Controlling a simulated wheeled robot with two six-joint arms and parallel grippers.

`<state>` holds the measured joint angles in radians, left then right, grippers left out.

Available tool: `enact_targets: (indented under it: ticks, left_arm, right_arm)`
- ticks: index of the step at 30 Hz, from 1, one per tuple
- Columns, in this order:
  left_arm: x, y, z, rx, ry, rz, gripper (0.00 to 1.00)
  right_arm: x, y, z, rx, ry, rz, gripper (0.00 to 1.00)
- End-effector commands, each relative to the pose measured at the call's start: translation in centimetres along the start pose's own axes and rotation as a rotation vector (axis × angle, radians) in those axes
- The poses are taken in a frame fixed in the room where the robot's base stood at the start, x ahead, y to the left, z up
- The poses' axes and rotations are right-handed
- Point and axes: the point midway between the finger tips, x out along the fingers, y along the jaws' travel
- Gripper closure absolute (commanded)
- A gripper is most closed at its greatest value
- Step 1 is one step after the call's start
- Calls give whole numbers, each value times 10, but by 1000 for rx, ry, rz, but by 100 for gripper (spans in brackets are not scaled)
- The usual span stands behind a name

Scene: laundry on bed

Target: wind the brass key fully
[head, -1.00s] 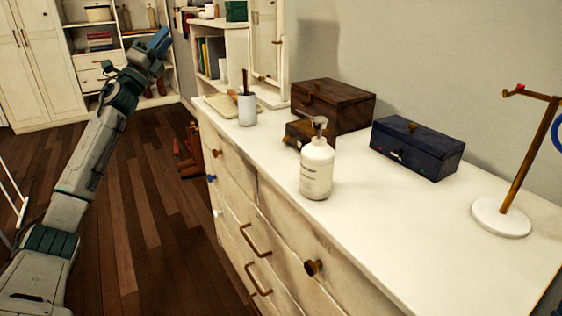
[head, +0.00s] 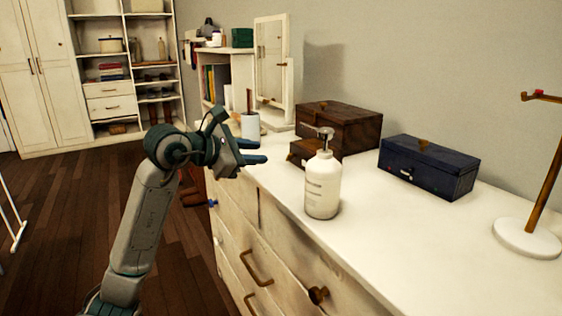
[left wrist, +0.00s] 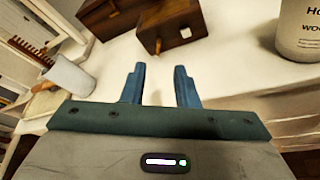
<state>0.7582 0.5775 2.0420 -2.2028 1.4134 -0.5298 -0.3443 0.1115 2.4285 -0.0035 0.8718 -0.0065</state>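A small wooden box (head: 303,151) stands on the white dresser in front of a larger dark wooden box (head: 340,125). In the left wrist view the small box (left wrist: 183,30) has a small brass-coloured peg (left wrist: 158,46) on its near face; I cannot tell for sure that it is the brass key. My left gripper (head: 262,152) is open and empty at the dresser's front edge, left of the small box. In the left wrist view its two blue fingers (left wrist: 160,85) are apart, pointing toward the small box, with white dresser top between. My right gripper is not in view.
A white pump bottle (head: 323,185) stands right of the small box, near the front edge. A white cup (head: 250,126) stands left of it. A dark blue box (head: 428,168) and a stand (head: 527,238) are farther right. The dresser's front right (head: 420,250) is clear.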

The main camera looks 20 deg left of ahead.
Motion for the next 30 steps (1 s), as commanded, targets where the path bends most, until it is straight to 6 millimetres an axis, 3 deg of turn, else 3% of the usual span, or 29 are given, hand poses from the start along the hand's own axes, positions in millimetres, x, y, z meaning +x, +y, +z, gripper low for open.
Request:
enact_targets:
  ticks: [8,21,30]
  left_arm:
    - [15,-1,-3,11,25,17,73]
    - [89,-1,-6,10,26,15,73]
    - [107,1,-6,13,27,18,73]
  right_arm:
    - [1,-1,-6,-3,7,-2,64]
    - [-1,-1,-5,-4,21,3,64]
    - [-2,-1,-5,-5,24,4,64]
